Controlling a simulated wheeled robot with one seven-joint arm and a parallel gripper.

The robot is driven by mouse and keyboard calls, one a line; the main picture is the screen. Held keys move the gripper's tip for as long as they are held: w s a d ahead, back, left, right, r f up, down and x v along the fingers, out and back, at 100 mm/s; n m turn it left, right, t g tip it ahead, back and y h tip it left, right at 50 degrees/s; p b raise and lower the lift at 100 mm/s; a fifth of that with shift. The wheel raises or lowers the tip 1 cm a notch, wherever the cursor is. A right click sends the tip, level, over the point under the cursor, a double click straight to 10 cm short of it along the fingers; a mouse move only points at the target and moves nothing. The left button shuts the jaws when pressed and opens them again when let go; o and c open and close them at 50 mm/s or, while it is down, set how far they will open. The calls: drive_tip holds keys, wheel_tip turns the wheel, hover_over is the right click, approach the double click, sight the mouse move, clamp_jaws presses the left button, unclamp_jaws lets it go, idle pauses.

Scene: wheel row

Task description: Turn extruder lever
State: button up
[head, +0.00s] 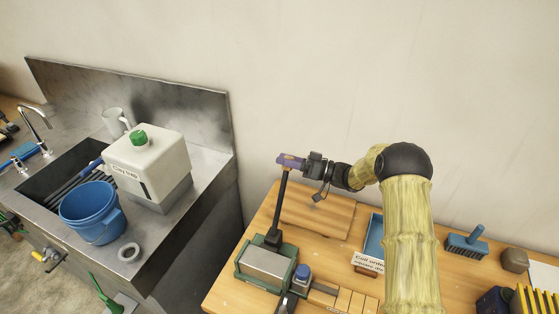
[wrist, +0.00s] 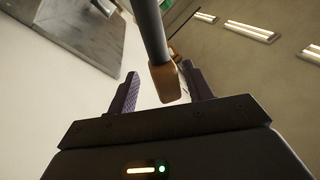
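The extruder (head: 266,262) is a green-framed machine with a pale metal top, standing on the wooden bench. Its dark lever (head: 280,210) rises nearly upright from it. My gripper (head: 289,160) is at the lever's top end, with its purple fingers hiding that end in the head view. In the wrist view, the lever's grey shaft (wrist: 150,32) ends in a brown grip (wrist: 165,82). The grip lies between the two fingers of my gripper (wrist: 160,68), closer to the right one. The fingers are apart, with a clear gap on the left; contact on the right cannot be told.
A steel sink unit (head: 200,185) with a blue bucket (head: 92,212) and a white green-capped container (head: 150,160) stands left. On the bench (head: 315,215) are a blue tray (head: 374,238), a labelled sign (head: 368,261) and a blue-handled brush (head: 466,243). The wall is behind.

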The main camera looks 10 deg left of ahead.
drive_tip(key=shift+w+d, duration=0.1)
drive_tip(key=shift+d, duration=0.4)
drive_tip(key=shift+d+f, duration=0.15)
drive_tip(key=shift+f, duration=0.05)
drive_tip(key=shift+d+f+b, duration=0.15)
drive_tip(key=shift+d+b, duration=0.2)
drive_tip(key=s+d+f+b, duration=0.1)
drive_tip(key=d+b, duration=0.3)
drive_tip(key=d, duration=1.2)
drive_tip(key=shift+f, duration=0.45)
drive_tip(key=shift+s, duration=0.1)
